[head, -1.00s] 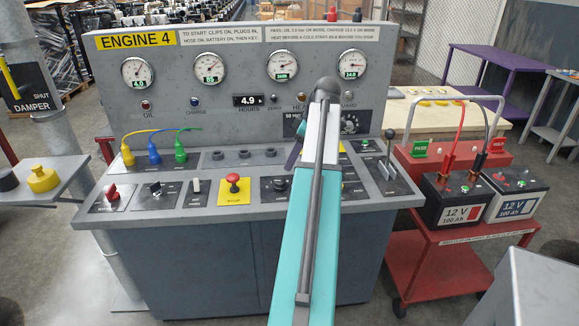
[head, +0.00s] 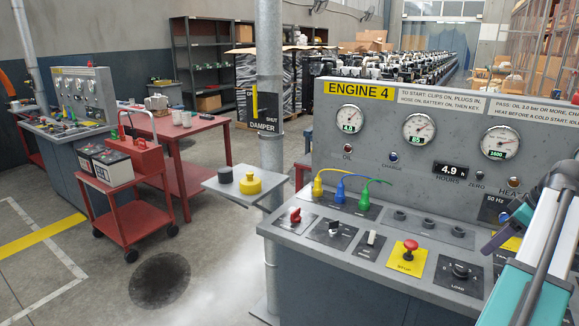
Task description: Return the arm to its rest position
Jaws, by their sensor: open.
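My arm, teal with a grey link, reaches in at the right edge of the head view, over the right part of the Engine 4 console (head: 340,222). My gripper (head: 504,236) is partly hidden behind the arm; a dark purple part of it shows left of the link, in front of the panel. It is open, and nothing is seen held in it. Whether it touches the console cannot be told. The console has gauges, a red stop button (head: 410,247) on a yellow plate, and yellow, blue and green plugs (head: 340,189) at its left.
A small shelf (head: 232,190) with a black and a yellow cap stands left of the console, beside a post (head: 270,120) with a damper lever. A red trolley (head: 128,205) carries batteries, near a red table (head: 190,135). Another console (head: 75,125) stands far left. Floor between is open.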

